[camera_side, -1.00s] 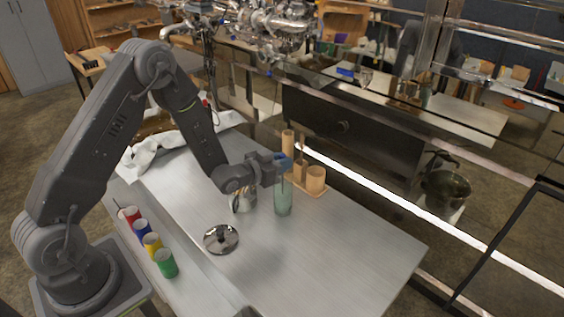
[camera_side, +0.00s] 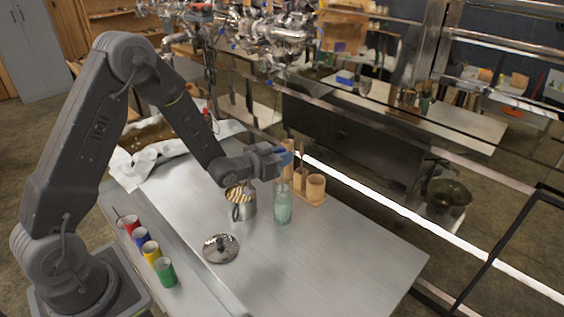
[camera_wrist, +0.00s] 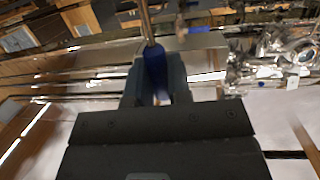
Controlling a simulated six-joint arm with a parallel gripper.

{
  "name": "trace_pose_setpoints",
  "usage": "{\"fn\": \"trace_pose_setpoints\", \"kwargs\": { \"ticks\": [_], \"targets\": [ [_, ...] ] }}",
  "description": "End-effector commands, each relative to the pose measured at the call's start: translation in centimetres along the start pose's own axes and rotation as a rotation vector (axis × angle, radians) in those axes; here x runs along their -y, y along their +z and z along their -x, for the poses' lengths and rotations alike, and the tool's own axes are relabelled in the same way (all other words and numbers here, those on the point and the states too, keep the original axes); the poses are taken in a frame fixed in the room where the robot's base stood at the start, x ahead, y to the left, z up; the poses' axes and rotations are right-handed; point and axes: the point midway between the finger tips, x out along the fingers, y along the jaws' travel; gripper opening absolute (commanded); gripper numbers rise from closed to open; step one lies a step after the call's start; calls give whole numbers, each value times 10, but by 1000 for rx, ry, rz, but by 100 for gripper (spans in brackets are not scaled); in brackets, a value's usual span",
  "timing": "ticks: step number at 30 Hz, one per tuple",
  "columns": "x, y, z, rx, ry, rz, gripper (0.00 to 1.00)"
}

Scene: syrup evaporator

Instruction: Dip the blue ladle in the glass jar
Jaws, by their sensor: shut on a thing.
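My gripper (camera_side: 281,160) is shut on the blue handle of the ladle (camera_wrist: 155,70). In the wrist view the handle stands between the fingers, and its thin metal shaft runs to the top edge. In the side view the blue ladle (camera_side: 286,157) shows only as a small blue patch at the fingertips; its bowl cannot be made out. The glass jar (camera_side: 283,207) stands upright on the metal table, just below my gripper, with pale green content. My gripper is above the jar's rim, apart from it.
A round metal lid (camera_side: 221,248) lies in front. Several coloured cups (camera_side: 152,249) line the left. The table's right part is clear.

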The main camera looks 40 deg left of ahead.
Motion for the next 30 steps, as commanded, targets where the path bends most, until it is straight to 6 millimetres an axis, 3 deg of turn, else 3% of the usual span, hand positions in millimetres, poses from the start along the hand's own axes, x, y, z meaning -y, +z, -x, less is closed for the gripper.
{"fn": "trace_pose_setpoints", "kwargs": {
  "ticks": [30],
  "targets": [
    [0, -66, 10, -2, 0, 0, 3]
  ]
}}
